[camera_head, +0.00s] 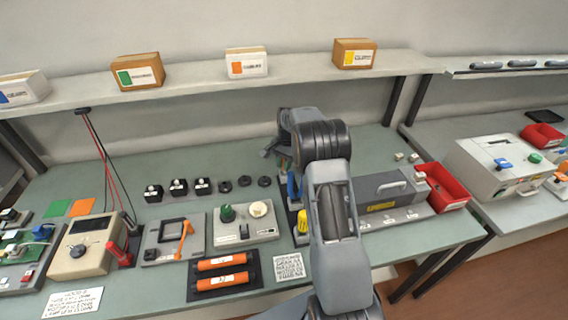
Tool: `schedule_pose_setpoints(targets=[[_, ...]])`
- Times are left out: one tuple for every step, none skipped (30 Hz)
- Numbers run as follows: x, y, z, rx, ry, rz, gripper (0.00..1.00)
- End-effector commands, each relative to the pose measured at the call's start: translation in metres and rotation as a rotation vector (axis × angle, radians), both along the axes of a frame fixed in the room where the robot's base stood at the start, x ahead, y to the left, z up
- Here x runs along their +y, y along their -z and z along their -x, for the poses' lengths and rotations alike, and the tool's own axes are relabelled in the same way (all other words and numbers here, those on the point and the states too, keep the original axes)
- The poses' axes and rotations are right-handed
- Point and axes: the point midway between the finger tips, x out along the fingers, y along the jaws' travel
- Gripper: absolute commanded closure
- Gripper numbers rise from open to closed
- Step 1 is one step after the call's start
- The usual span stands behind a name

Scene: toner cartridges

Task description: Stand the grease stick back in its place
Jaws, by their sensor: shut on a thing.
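My gripper (270,150) shows only in part, small, behind my own wrist, over the back middle of the bench. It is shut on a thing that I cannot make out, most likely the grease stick. A blue upright thing (292,186) stands just below and to the right of the gripper. A yellow upright thing (302,221) stands in front of it on a dark base with yellow edging. My arm covers the right side of this spot, so I cannot tell which slot is empty.
Two orange cartridges (220,263) lie on a black mat at the front. A grey panel with green and cream knobs (246,224) stands left of my arm. A long grey machine (385,190) and a red bin (448,187) stand right.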

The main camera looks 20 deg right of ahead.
Motion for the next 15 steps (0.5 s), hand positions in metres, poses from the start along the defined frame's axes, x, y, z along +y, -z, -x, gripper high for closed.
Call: schedule_pose_setpoints(targets=[[0.0,0.0013,0.0,0.0,0.0,0.0,1.0],[0.0001,0.0017,0.0,0.0,0.0,0.0,1.0],[0.0001,0.0023,0.0,0.0,0.0,0.0,1.0],[0.0,0.0027,0.0,0.0,0.0,0.0,1.0],[0.0,0.0031,0.0,0.0,0.0,0.0,1.0],[0.0,0.0037,0.0,0.0,0.0,0.0,1.0],[0.0,0.0041,0.0001,0.0,0.0,0.0,1.0],[0.0,0.0046,0.0001,0.0,0.0,0.0,1.0],[0.0,0.0051,0.0,0.0,0.0,0.0,1.0],[0.0,0.0056,0.0001,0.0,0.0,0.0,1.0],[0.0,0.006,0.0001,0.0,0.0,0.0,1.0],[0.0001,0.0065,0.0,0.0,0.0,0.0,1.0],[0.0,0.0069,0.0001,0.0,0.0,0.0,1.0],[0.0,0.0074,0.0001,0.0,0.0,0.0,1.0],[0.0,0.0079,0.0001,0.0,0.0,0.0,1.0]])
